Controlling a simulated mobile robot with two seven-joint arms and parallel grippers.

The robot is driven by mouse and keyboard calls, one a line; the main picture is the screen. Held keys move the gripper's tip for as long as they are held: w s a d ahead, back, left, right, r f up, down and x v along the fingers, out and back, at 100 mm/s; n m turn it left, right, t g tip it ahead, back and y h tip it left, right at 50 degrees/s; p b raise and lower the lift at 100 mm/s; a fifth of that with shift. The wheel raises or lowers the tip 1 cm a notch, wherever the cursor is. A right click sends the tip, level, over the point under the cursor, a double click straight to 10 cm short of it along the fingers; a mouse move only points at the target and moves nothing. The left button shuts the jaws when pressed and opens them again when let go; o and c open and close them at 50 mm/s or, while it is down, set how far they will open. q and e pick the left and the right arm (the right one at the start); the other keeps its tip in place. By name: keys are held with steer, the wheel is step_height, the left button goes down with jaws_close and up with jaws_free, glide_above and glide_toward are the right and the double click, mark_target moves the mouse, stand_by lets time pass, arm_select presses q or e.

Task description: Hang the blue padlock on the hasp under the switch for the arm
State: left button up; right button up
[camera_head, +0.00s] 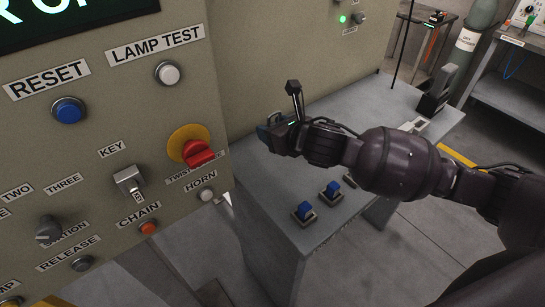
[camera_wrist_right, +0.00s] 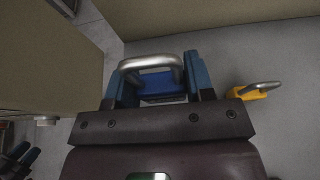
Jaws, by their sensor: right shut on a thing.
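My right gripper (camera_head: 268,130) is above the back left part of the grey cabinet top, close to the beige panel. In the wrist view the right gripper (camera_wrist_right: 160,82) is shut on the blue padlock (camera_wrist_right: 155,84). Its silver shackle points away from the gripper, between the two fingers. In the head view the padlock cannot be told apart from the gripper. I cannot make out the hasp or the arm's switch in either view.
A yellow padlock (camera_wrist_right: 248,92) lies on the grey surface right of my gripper in the wrist view. The control panel (camera_head: 110,100) with protruding knobs and a red twist button (camera_head: 198,153) is at left.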

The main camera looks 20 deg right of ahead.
step_height(320, 180, down, 5)
steer(key=shift+r+b, duration=0.1)
steer(key=shift+b, duration=0.35)
steer(key=shift+f, duration=2.1)
steer(key=shift+f, duration=0.2)
steer(key=o, duration=1)
steer(key=shift+c, duration=0.2)
